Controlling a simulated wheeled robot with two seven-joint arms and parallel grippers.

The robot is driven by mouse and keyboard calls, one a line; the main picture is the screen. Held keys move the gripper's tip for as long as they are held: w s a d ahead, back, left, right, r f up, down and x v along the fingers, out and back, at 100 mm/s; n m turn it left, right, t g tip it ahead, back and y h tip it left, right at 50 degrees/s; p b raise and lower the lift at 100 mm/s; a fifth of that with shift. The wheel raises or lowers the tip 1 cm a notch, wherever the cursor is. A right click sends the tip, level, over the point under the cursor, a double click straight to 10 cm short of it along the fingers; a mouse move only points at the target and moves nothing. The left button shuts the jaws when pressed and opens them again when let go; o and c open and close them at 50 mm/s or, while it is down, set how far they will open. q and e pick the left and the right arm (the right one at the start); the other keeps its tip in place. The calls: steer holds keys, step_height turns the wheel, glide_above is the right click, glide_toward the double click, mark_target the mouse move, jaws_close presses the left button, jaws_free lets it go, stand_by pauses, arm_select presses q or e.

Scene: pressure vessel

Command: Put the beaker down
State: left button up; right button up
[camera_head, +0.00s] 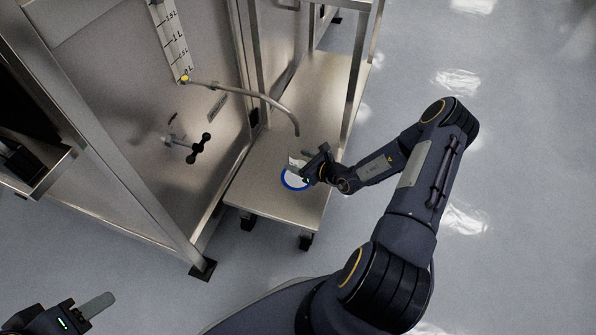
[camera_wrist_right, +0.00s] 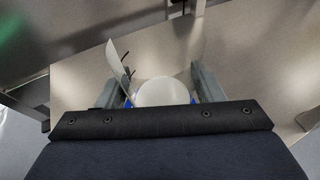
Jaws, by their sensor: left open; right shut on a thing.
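The beaker (camera_head: 292,181) shows as a white round vessel with a blue ring, over the near part of the low metal table. My right gripper (camera_head: 306,165) is shut on it from the right. In the right wrist view the pale beaker (camera_wrist_right: 162,92) sits between the two fingers of the right gripper (camera_wrist_right: 165,84), with blue patches at either side and a thin white flap or spout at its left. I cannot tell whether its base touches the tabletop. My left gripper (camera_head: 82,312) is at the bottom left, open and far from the beaker, partly cut off by the frame.
The metal table (camera_head: 262,190) has bare space around the beaker. A curved metal pipe (camera_head: 270,103) ends above the table behind the beaker. A steel vessel panel (camera_head: 130,110) with a level scale (camera_head: 172,40) and black valve handle (camera_head: 201,148) stands left. Frame posts border the table.

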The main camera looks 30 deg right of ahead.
steer(key=shift+a+f, duration=0.3)
steer(key=shift+f, duration=0.05)
step_height(320, 180, down, 4)
steer(key=b, duration=0.2)
steer(key=shift+a+r+b, duration=0.1)
steer(key=shift+r+b, duration=0.15)
steer(key=shift+b, duration=0.1)
steer(key=shift+r, duration=0.2)
steer(key=shift+f, duration=0.2)
steer(key=o, duration=1)
steer(key=shift+r, duration=0.1)
